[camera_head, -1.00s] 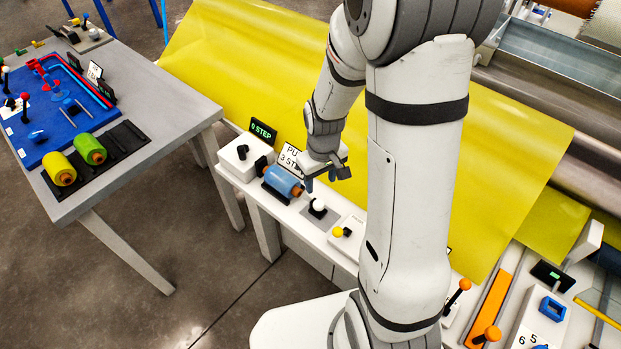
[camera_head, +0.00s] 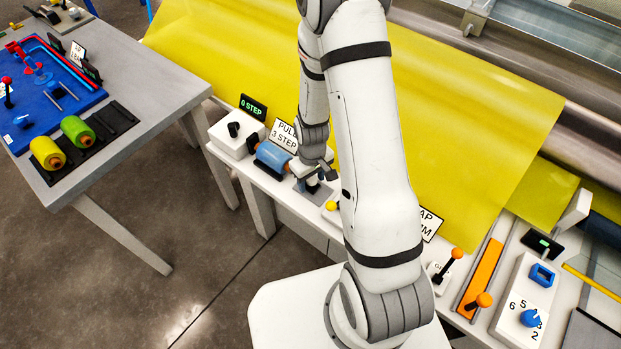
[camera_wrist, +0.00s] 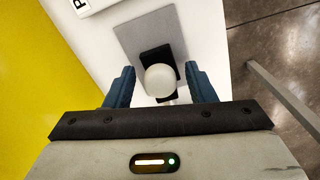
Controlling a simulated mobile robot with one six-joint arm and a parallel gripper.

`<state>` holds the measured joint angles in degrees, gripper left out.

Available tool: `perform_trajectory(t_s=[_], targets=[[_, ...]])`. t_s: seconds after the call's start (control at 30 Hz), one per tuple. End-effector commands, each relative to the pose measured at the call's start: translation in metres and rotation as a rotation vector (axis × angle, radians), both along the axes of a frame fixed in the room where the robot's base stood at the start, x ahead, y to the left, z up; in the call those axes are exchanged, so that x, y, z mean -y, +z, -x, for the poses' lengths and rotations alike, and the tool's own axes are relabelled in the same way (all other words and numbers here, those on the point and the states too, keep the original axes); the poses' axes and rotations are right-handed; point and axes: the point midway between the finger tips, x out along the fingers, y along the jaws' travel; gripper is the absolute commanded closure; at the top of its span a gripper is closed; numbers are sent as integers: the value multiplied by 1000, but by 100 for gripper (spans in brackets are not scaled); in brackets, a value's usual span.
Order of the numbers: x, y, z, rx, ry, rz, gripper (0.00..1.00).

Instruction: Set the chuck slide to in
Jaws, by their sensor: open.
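The chuck slide has a round white knob (camera_wrist: 161,78) on a black slider block (camera_wrist: 157,55), set on a grey plate (camera_wrist: 150,28). In the wrist view, the knob is between the two blue fingers of my gripper (camera_wrist: 160,84). The fingers are open, with a gap on both sides of the knob. In the head view, my gripper (camera_head: 314,170) is low over the plate, just right of the blue roll (camera_head: 272,157). My gripper and arm hide much of the slide there.
A white box with a black knob (camera_head: 234,130), a "0 STEP" display (camera_head: 253,107) and a "PULL 3 STEP" sign (camera_head: 284,135) stand close by. A yellow knob (camera_head: 332,206) is to the right. Yellow sheet (camera_head: 230,60) hangs behind the narrow bench.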

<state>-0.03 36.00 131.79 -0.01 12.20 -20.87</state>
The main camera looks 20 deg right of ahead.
Motion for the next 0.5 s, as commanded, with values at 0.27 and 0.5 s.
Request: perform_trajectory(t_s=[0.27, 0.5], targets=[[0, -1, 0, 0, 1, 0, 50], [-1, -1, 0, 0, 1, 0, 69]])
